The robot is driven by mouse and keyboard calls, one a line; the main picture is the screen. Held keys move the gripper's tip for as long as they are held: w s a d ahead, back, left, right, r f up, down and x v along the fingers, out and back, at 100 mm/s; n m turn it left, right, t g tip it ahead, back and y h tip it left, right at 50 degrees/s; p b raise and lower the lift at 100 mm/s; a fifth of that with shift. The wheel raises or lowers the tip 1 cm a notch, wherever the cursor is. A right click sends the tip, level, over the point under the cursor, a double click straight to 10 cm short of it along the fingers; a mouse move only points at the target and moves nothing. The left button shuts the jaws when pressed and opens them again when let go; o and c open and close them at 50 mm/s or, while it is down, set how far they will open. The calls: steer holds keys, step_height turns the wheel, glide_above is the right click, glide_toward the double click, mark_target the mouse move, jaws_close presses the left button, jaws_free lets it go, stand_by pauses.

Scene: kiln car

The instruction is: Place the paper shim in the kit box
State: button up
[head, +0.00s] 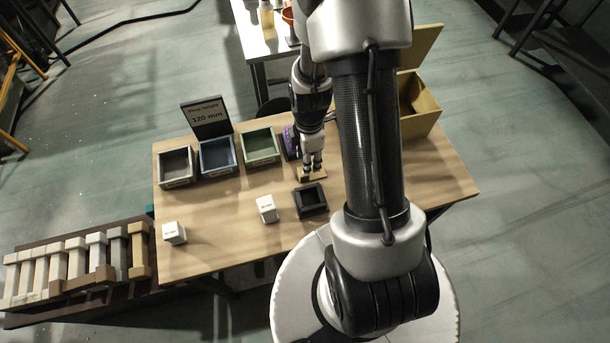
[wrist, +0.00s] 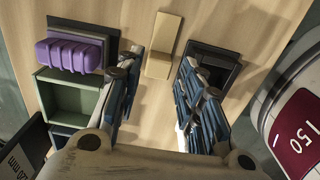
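A tan piece, which looks like the paper shim (wrist: 163,45), lies on the wooden table. In the head view it shows as a small tan patch (head: 318,178) under my gripper (head: 312,166), partly hidden by it. In the wrist view my gripper (wrist: 160,66) is open, with its fingers apart on either side of the tan piece's near end. Nothing is held. A tan open box (head: 428,122) with a raised lid stands at the table's right rear, partly hidden behind my arm; it may be the kit box, but I see no label.
A small black tray (head: 311,201) sits right beside the tan piece. Grey (head: 177,180), blue (head: 217,170) and green (head: 262,160) bins stand at the back left, with a purple item (wrist: 72,54) near them. White blocks (head: 266,209) stand in front. The table's left front is mostly clear.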

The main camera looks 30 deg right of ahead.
steer(key=f+b, duration=0.1)
steer(key=f, duration=0.3)
steer(key=f+b, duration=0.1)
steer(key=f, duration=0.1)
steer(key=shift+a+f+b, duration=0.3)
steer(key=shift+f+b, duration=0.05)
steer(key=shift+f, duration=0.05)
steer(key=shift+r, duration=0.1)
steer(key=shift+c, duration=0.4)
steer(key=c, duration=0.5)
step_height(320, 180, up, 20)
steer(key=p, duration=0.7)
steer(key=w+a+m, duration=0.2)
steer(key=a+m, duration=0.1)
steer(key=m, duration=0.2)
steer(key=w+a+m, duration=0.2)
steer(key=a+m, duration=0.2)
steer(key=m, duration=0.1)
steer(key=w+a+m, duration=0.2)
steer(key=a+m, duration=0.2)
steer(key=shift+a+r+m, duration=0.15)
steer(key=shift+r+m, duration=0.2)
steer(key=shift+m, duration=0.05)
